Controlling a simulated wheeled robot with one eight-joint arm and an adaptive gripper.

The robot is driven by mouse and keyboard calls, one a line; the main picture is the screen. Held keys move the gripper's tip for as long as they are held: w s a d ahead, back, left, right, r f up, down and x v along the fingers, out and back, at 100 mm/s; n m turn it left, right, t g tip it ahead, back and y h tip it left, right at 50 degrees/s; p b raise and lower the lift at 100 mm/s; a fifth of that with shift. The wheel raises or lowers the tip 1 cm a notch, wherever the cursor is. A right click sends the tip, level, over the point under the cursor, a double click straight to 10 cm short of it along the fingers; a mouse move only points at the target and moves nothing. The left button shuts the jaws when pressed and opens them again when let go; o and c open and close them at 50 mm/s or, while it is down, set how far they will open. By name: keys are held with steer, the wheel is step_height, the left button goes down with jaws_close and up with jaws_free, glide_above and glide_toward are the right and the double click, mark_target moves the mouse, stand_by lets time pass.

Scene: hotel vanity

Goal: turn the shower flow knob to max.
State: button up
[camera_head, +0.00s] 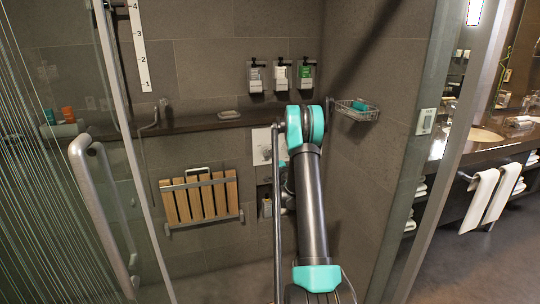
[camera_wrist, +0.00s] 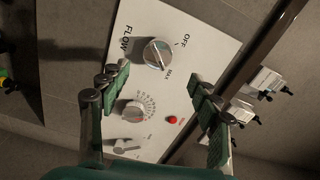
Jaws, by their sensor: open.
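The white shower control panel (camera_wrist: 190,22) fills the middle of the wrist view and appears turned. The round metallic flow knob (camera_wrist: 157,53) is near its upper end, with FLOW, OFF and MAX printed around it. I cannot tell which mark its grip bar points at. My gripper (camera_wrist: 159,80) is open and empty, its green-padded fingers apart over the panel. The knob shows beyond and between the fingertips, with no contact visible. In the head view the panel (camera_head: 262,150) is partly hidden behind my arm, and the knob cannot be made out.
A numbered dial (camera_wrist: 135,111), a red button (camera_wrist: 172,120) and a small lever (camera_wrist: 127,145) share the panel. Bottle holders (camera_head: 281,75) hang above the dark ledge (camera_head: 205,122). A wire basket (camera_head: 357,111) is at right, a folding wooden seat (camera_head: 200,199) at left. Glass door handle (camera_head: 100,215) stands left.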

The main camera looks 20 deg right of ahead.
steer(key=s, duration=0.4)
steer(key=shift+s, duration=0.4)
steer(key=shift+r, duration=0.1)
steer(key=s+a+r+n+g+y, duration=0.25)
steer(key=s+a+n, duration=0.25)
steer(key=s+a, duration=0.4)
steer(key=s+a+r+n+g+y, duration=0.2)
steer(key=s+a+r+n+g, duration=0.25)
steer(key=s+a, duration=0.45)
steer(key=s+a+f+n+g, duration=0.1)
steer(key=s+f+n+g, duration=0.1)
steer(key=s, duration=0.7)
steer(key=s+a+f+n+g+h, duration=0.1)
steer(key=s+f+n, duration=0.1)
steer(key=s, duration=0.7)
steer(key=shift+s+f+g, duration=0.15)
steer(key=shift+f+g, duration=0.25)
steer(key=shift+f, duration=0.15)
steer(key=s+d+f+g+h, duration=0.1)
steer(key=s, duration=0.4)
steer(key=s+d+f+n+g+h, duration=0.1)
steer(key=s+d+f, duration=0.1)
steer(key=s, duration=0.3)
steer(key=s+d+f+n+g+h, duration=0.1)
steer(key=s+d+f+h, duration=0.1)
steer(key=s, duration=0.3)
steer(key=shift+s+f, duration=0.1)
steer(key=shift+s, duration=0.3)
